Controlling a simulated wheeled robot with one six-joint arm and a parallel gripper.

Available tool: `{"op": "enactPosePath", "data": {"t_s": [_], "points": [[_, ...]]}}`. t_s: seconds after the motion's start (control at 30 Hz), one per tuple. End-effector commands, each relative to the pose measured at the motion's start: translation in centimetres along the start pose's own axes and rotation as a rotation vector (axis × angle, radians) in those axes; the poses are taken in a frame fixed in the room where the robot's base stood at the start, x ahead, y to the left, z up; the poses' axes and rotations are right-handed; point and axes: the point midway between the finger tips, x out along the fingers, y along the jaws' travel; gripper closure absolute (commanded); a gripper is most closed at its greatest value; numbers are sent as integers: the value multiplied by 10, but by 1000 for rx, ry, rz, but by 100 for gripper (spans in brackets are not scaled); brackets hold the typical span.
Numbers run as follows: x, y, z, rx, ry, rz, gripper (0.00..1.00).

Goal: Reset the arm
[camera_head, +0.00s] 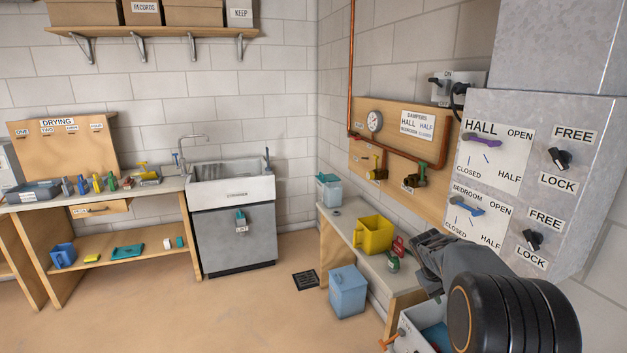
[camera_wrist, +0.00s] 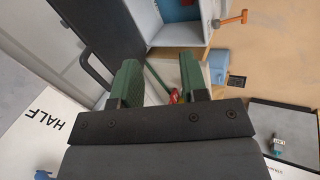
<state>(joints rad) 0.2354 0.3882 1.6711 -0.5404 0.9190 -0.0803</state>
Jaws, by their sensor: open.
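My gripper (camera_head: 432,262) is at the lower right of the head view, in front of the grey damper panel (camera_head: 506,215) and above the right bench (camera_head: 350,226). In the wrist view its two green fingers (camera_wrist: 161,82) stand apart. A small red object (camera_wrist: 174,97) and a green strip show in the gap between them, apparently beyond the fingers. Nothing is visibly held. My black arm link hides part of the bench and the floor at the lower right.
The panel carries a purple lever (camera_head: 482,139), a blue lever (camera_head: 466,207) and black knobs close to my arm. The middle floor (camera_head: 220,310) is clear.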

Motion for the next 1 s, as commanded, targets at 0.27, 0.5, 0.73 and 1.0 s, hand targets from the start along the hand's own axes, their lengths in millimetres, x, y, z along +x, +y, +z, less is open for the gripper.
{"op": "enactPosePath", "data": {"t_s": [0.27, 0.5, 0.73, 1.0], "points": [[-78, -110, 110, 175, 29, -298, 60], [-116, -167, 179, 231, 100, -437, 60], [-138, -176, 198, 218, 199, -452, 60], [-148, -176, 197, 206, 238, -450, 60]]}}
